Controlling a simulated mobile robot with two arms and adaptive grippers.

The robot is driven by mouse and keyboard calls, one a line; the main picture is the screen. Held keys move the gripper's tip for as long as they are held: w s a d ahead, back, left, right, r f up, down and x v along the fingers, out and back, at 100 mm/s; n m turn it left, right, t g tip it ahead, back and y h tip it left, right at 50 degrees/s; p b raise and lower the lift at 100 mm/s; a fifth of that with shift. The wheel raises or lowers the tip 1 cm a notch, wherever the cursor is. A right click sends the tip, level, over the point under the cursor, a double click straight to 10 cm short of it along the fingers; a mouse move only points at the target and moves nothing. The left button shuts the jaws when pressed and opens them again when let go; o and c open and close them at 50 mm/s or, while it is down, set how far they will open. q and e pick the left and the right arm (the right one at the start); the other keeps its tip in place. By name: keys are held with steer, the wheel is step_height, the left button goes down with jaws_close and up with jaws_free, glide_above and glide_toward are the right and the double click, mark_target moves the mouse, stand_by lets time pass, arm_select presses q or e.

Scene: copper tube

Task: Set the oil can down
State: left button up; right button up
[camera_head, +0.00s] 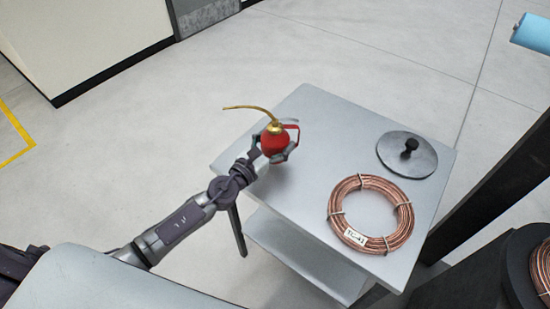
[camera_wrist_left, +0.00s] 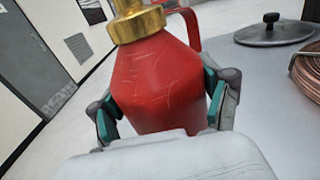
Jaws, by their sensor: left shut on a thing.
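The oil can (camera_head: 273,145) is red with a brass collar and a long thin brass spout that points left in the head view. My left gripper (camera_head: 276,151) is shut around the can's body, at the left part of the grey table (camera_head: 315,112). In the left wrist view the can (camera_wrist_left: 157,80) stands upright between the two fingers of the gripper (camera_wrist_left: 165,113), with its red handle on the far right side. The can's bottom is hidden, so I cannot tell whether it touches the table. My right gripper is not in view.
A coil of copper tube (camera_head: 336,222) with a white label lies on the table's right front. A round grey lid (camera_head: 424,163) with a black knob lies behind it. The tabletop between the can and the coil is clear. A dark post (camera_head: 490,190) stands beyond the right edge.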

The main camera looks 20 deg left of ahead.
arm_select(q)
steer(key=shift+w+a+f, duration=0.1)
steer(key=shift+w+a, duration=0.05)
steer(key=shift+a, duration=0.1)
steer(key=shift+f, duration=0.15)
step_height(320, 180, down, 4)
steer(key=b, duration=0.4)
steer(key=shift+r, duration=0.25)
steer(key=shift+f, duration=0.15)
steer(key=o, duration=1)
steer(key=shift+f, duration=0.15)
steer(key=o, duration=0.4)
steer(key=shift+o, duration=0.2)
